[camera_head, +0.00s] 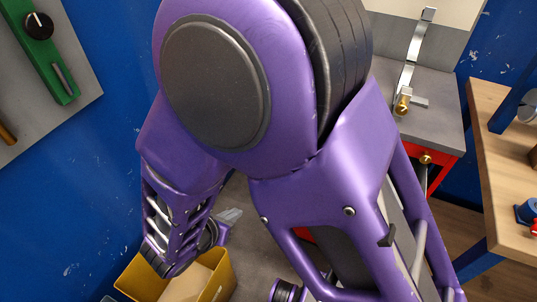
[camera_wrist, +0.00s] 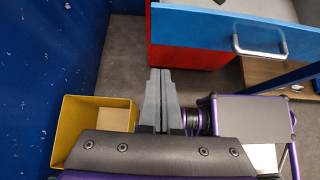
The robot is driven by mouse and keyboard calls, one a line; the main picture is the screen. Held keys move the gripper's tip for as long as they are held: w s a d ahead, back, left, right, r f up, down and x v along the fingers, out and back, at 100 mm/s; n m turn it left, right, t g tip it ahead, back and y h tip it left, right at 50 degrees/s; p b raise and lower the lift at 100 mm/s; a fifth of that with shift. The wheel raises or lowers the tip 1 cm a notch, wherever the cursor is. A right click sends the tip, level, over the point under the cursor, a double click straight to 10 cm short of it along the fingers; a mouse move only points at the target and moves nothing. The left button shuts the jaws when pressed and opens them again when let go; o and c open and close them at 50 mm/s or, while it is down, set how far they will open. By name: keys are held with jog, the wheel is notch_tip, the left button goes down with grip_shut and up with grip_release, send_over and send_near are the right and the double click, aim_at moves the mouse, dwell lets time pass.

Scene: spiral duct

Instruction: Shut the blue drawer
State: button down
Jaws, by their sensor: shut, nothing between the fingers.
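The blue drawer (camera_wrist: 200,30) shows in the upper part of the wrist view, with a pale metal bar handle (camera_wrist: 262,52) on its front. It appears pulled out, its front standing forward of the red cabinet (camera_wrist: 190,58) below and behind it. My gripper (camera_wrist: 160,72) is shut and empty. Its fingertips point toward the drawer's left part and overlap the red front in the picture; the exact gap cannot be told. In the head view my gripper (camera_head: 231,216) shows low beside the arm, and my purple arm hides the drawer.
A yellow bin (camera_wrist: 68,128) stands on the floor left of my gripper, near a blue wall (camera_wrist: 40,60); it also shows in the head view (camera_head: 222,283). Grey floor (camera_wrist: 122,50) is open before the cabinet. A wooden table (camera_head: 500,190) stands at the right.

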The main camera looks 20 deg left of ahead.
jog(key=w+r+b+x, duration=0.1)
jog(key=r+x, duration=0.1)
jog(key=x, duration=1)
jog(key=shift+w+f, duration=0.3)
jog(key=shift+w, duration=0.35)
